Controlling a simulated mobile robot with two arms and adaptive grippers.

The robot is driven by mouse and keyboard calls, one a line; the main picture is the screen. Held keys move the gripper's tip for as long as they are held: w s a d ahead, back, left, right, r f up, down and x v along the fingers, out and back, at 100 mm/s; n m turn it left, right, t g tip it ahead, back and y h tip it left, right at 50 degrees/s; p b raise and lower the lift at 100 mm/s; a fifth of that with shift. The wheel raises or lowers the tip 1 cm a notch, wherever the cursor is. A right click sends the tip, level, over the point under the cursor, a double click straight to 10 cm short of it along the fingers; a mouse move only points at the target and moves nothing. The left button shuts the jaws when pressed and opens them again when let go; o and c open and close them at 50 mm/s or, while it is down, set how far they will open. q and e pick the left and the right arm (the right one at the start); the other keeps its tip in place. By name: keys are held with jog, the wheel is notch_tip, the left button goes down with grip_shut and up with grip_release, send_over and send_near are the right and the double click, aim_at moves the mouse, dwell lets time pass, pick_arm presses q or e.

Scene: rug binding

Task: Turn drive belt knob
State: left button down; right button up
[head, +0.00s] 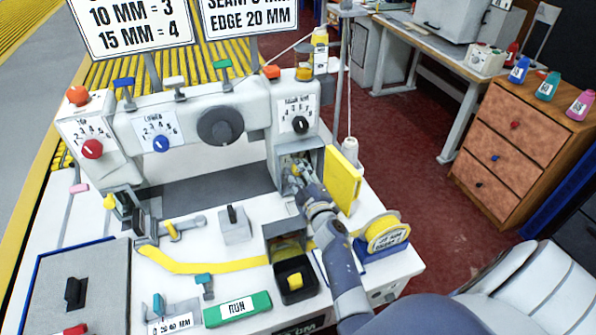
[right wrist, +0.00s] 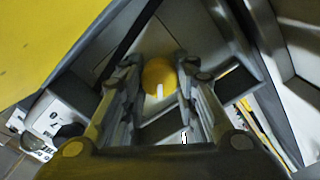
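The drive belt knob is a round yellow knob (right wrist: 155,72) with a white pointer mark, inside a grey open compartment (head: 313,158) at the right end of the sewing machine. A bit of its yellow also shows in the head view (head: 296,169), mostly behind my gripper. My right gripper (head: 297,177) reaches into this compartment. In the right wrist view its two fingers (right wrist: 159,88) are spread, one on each side of the knob, with small gaps seeming to remain. My left gripper is not in view.
The yellow door (head: 343,179) stands open just right of my right gripper. A yellow tape roll (head: 387,233) and a black bin (head: 295,279) are close to my forearm. Dials (head: 300,124) sit on the machine's front above the compartment. A wooden drawer unit (head: 520,150) stands farther right.

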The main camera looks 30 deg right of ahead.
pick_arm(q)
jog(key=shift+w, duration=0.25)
pick_arm(e)
jog(key=shift+m+p, duration=0.5)
jog(key=shift+m, duration=0.4)
jog(key=m+p, duration=0.1)
jog(key=m, duration=0.1)
jog(key=shift+m, duration=0.4)
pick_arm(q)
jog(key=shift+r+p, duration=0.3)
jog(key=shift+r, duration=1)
pick_arm(e)
jog(key=shift+m, duration=1)
jog(key=o, duration=1.1)
jog(key=shift+c, duration=0.2)
